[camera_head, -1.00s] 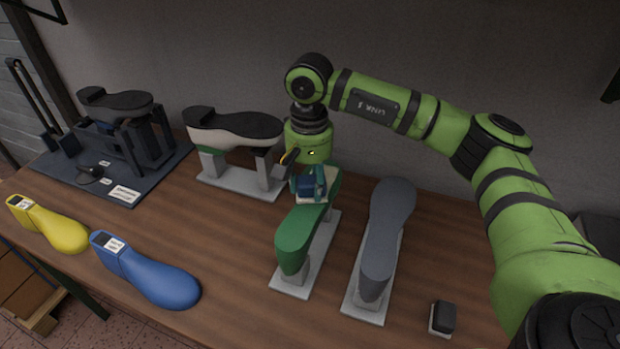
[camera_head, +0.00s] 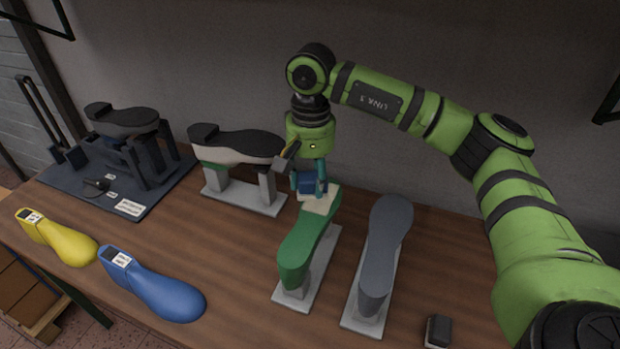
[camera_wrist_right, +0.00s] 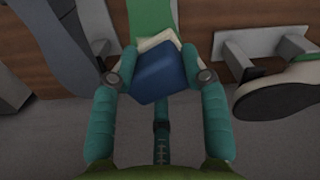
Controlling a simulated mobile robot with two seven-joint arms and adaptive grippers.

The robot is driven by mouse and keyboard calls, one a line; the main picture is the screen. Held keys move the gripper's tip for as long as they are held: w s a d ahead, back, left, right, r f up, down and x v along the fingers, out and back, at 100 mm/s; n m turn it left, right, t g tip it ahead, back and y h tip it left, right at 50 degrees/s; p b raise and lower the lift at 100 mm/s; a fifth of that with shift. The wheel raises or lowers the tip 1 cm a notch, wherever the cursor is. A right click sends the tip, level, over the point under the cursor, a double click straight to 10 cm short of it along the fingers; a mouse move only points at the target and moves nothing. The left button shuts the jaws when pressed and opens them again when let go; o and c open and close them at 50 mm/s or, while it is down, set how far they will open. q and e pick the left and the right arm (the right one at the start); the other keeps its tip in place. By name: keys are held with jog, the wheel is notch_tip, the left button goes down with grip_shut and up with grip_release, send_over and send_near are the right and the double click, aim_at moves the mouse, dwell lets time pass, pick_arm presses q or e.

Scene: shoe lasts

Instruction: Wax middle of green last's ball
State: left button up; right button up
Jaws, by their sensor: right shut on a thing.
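The green last (camera_head: 300,250) stands on a grey stand at the middle of the bench, its long surface facing up. My right gripper (camera_head: 309,180) is shut on a blue block with a cream pad under it. The blue block (camera_head: 313,188) and the cream pad (camera_head: 321,204) are at the far end of the green last. Whether the pad touches the last is hard to tell. In the right wrist view, the fingers grip the blue block (camera_wrist_right: 162,74) from both sides, with the green last (camera_wrist_right: 150,17) beyond it. My left gripper is not in view.
A grey last (camera_head: 382,250) on its stand is close at right. A black-soled white shoe (camera_head: 240,147) on a stand is at left behind. Blue (camera_head: 160,290) and yellow (camera_head: 65,240) lasts lie at front left. A small dark block (camera_head: 438,330) lies at front right.

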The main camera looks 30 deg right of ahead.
jog(key=shift+r+p, duration=0.95)
jog(key=shift+r, duration=0.6)
